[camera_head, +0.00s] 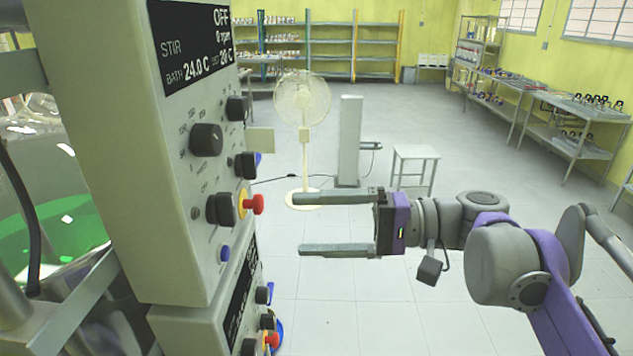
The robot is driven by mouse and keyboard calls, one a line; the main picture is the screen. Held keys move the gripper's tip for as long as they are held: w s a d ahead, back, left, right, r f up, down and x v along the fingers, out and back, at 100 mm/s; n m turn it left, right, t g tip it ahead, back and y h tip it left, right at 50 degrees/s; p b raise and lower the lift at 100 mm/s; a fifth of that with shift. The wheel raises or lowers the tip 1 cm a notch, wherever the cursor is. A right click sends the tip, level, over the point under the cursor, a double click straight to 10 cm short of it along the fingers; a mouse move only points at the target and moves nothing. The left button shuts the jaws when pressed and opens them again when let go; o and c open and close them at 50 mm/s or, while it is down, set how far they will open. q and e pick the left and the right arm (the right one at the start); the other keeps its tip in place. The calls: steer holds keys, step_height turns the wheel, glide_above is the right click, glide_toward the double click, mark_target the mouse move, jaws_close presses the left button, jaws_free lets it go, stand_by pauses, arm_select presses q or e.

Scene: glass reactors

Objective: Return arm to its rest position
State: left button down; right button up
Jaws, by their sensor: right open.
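My right gripper (298,224) is open and empty, its two fingers apart and pointing left toward the control panel (181,150). My right arm (520,262), grey and purple, comes in from the right side. A gap shows between the fingertips and the panel's knobs and the red button (254,204). The panel's screen (195,40) reads OFF, 0 rpm and bath 24.0 C. My left gripper is not in view.
A glass vessel with green liquid (62,232) stands at the left edge. A fan (302,100), a grey column (349,140) and a small white table (416,153) stand behind the gripper. Shelves and benches line the walls. The floor (390,310) below the arm is clear.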

steer(key=s+d+f+h, duration=0.1)
steer(key=s+f+h, duration=0.15)
steer(key=f, duration=0.45)
steer(key=s+d+f+m+t+h, duration=0.1)
steer(key=s+d+f+h, duration=0.15)
steer(key=f, duration=0.55)
steer(key=s+d+f+h, duration=0.1)
steer(key=s+f+h, duration=0.15)
steer(key=f, duration=0.45)
steer(key=s+d+f+n+t+h, duration=0.1)
steer(key=s+d+f+t+h, duration=0.2)
steer(key=d+f+h, duration=0.7)
steer(key=s+d+f, duration=0.2)
steer(key=d+f, duration=0.1)
steer(key=f, duration=0.4)
steer(key=shift+s+d, duration=0.2)
steer(key=shift+s, duration=0.2)
